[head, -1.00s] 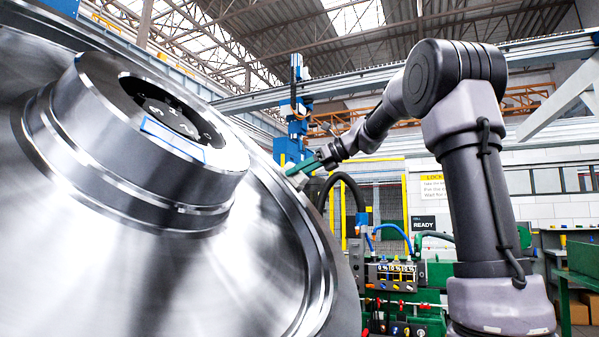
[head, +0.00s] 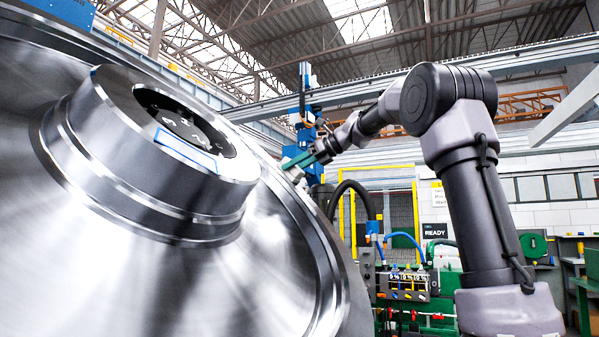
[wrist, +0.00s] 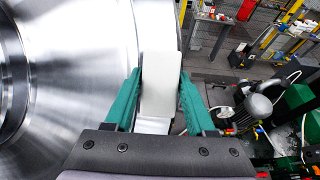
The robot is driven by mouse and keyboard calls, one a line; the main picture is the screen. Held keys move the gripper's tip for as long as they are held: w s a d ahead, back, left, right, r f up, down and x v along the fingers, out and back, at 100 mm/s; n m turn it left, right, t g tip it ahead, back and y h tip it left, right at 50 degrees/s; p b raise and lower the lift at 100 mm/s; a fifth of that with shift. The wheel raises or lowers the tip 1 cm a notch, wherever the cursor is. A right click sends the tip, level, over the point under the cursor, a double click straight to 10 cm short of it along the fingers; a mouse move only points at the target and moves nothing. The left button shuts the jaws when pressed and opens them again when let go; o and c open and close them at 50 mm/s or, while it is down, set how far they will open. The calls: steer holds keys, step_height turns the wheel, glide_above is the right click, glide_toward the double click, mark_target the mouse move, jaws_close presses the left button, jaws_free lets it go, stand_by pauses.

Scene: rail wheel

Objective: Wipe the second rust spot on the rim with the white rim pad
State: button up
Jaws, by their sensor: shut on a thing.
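The big steel rail wheel (head: 200,270) fills the left of the head view, its hub toward me. In the wrist view the wheel (wrist: 80,70) lies left of and under my gripper. My gripper (wrist: 160,95), with green fingers, is shut on the white rim pad (wrist: 161,82). In the head view my gripper (head: 300,160) is at the wheel's far upper right rim, and a bit of the pad (head: 294,173) shows below the fingers. The pad overlaps the rim in the wrist view; whether it touches I cannot tell. I see no rust spot; the pad may hide it.
A green machine with a control panel (head: 403,283) stands right of the wheel, with black and blue hoses above it. A blue column (head: 306,110) rises behind my gripper. In the wrist view a motor (wrist: 258,107) and hoses lie to the right.

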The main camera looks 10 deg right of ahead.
mark_target(303, 172)
steer(key=shift+w+a+r, duration=0.1)
steer(key=shift+a+r, duration=0.1)
steer(key=shift+r, duration=0.05)
steer(key=shift+s+d+f, duration=0.4)
steer(key=shift+d+f, duration=0.15)
steer(key=shift+f, duration=0.25)
steer(key=shift+s+d+f, duration=0.35)
steer(key=shift+d+f, duration=0.15)
steer(key=shift+f, duration=0.25)
steer(key=shift+s+d+f, duration=0.4)
steer(key=shift+d+f, duration=0.15)
steer(key=shift+f, duration=0.05)
steer(key=shift+s+d+f, duration=0.35)
steer(key=shift+d+f, duration=0.15)
steer(key=shift+f, duration=0.1)
steer(key=s+d+r, duration=0.2)
steer(key=d+r, duration=0.1)
steer(key=r, duration=0.1)
steer(key=shift+s+d+r, duration=0.2)
steer(key=shift+s+r, duration=0.05)
steer(key=shift+s+d+r, duration=0.3)
steer(key=shift+d+r, duration=0.15)
steer(key=shift+r, duration=0.1)
steer(key=shift+s+d+r, duration=0.3)
steer(key=shift+d+r, duration=0.1)
steer(key=shift+r, duration=0.1)
